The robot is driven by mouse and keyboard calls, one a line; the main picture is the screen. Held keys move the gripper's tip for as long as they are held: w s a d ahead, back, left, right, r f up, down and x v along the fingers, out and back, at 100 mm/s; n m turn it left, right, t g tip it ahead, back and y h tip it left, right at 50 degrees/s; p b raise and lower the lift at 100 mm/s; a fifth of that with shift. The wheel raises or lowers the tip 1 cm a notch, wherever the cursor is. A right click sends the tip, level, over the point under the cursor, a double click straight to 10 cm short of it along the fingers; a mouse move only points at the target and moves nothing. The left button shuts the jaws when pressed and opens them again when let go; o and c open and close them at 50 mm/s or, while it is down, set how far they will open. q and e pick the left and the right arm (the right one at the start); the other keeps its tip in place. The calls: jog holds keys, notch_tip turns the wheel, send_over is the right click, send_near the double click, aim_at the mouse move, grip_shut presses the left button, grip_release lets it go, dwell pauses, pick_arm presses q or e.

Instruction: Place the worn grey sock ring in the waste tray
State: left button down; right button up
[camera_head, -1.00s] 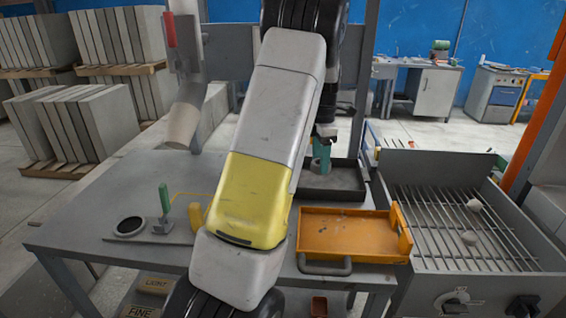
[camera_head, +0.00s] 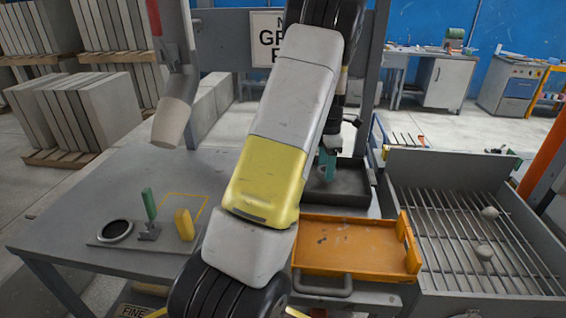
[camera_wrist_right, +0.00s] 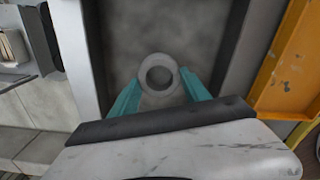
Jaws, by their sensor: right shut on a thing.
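The grey sock ring (camera_wrist_right: 159,75) is a round ring with a hole, seen from above in the right wrist view. My right gripper (camera_head: 327,165) has teal fingers and is shut on the ring, one finger at each side. It is over the dark grey tray (camera_head: 372,202) at the back right of the table. The tray's grey floor and dark wall (camera_wrist_right: 232,45) show around the ring in the wrist view. I cannot tell how high the ring is above the floor. In the head view my arm and fingers hide the ring. My left gripper is not in view.
An orange tray (camera_head: 409,250) stands in front of the dark tray. A barred grate box (camera_head: 450,285) with small pale lumps is at the right. A plate with a black-centred ring (camera_head: 115,230), a green-handled clamp (camera_head: 149,205) and a yellow block (camera_head: 184,224) are at the left.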

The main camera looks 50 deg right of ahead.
jog(key=shift+f, duration=1.25)
jog(key=shift+f, duration=0.15)
jog(key=o, duration=1.4)
notch_tip(320, 180, up, 12)
jog(key=shift+r, duration=0.15)
